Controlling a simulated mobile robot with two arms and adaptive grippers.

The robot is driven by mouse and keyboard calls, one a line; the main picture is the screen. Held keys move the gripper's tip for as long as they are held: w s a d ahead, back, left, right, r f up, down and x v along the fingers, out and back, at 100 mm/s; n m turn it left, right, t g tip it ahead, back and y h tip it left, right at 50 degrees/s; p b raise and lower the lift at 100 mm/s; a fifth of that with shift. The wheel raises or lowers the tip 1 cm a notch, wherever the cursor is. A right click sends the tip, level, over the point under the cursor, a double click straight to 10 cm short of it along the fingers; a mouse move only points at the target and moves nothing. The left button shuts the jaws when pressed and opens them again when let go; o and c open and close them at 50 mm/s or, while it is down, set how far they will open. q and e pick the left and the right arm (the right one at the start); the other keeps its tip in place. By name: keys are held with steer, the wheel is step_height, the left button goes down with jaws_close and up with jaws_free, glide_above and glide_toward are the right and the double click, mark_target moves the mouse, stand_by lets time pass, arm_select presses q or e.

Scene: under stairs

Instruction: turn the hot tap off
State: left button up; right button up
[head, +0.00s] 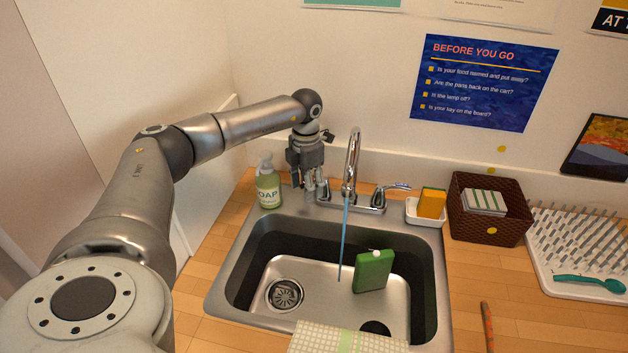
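A chrome tap (352,160) stands at the back of the sink, and a thin blue stream of water (343,240) runs from its spout into the basin. Its right lever (393,187) points out to the right. My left gripper (310,189) points down at the left end of the tap base, where the left handle is mostly hidden behind the fingers. Whether the fingers touch or enclose that handle is too small to tell. No hot or cold marking is readable. My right gripper is out of view.
A green soap bottle (268,186) stands just left of my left gripper. A white dish with an orange sponge (431,203) is right of the tap. A green container (374,270) is in the sink (232,285); a cloth (345,338) hangs over its front. A basket (488,228) and drying rack (580,245) stand right.

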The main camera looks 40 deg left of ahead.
arm_select(q)
jaws_close()
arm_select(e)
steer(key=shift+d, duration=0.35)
arm_select(q)
steer(key=m, duration=0.2)
steer(key=w+a+m, duration=0.1)
steer(key=m, duration=0.1)
steer(key=a+m+b, duration=0.1)
steer(key=m, duration=0.1)
steer(key=shift+w+a, duration=0.2)
steer(key=shift+w, duration=0.15)
steer(key=shift+w+a+m, duration=0.2)
steer(key=shift+m, duration=0.4)
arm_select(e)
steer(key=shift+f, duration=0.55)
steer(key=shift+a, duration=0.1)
arm_select(q)
steer(key=shift+w+a+r+m+b, duration=0.15)
steer(key=shift+w+a+m, duration=0.1)
steer(key=shift+m, duration=0.35)
steer(key=shift+w+a+f+m+b, duration=0.1)
steer(key=shift+w+m+b, duration=0.1)
steer(key=shift+m, duration=0.4)
steer(key=shift+o, duration=2)
jaws_free()
steer(key=shift+o, duration=1.3)
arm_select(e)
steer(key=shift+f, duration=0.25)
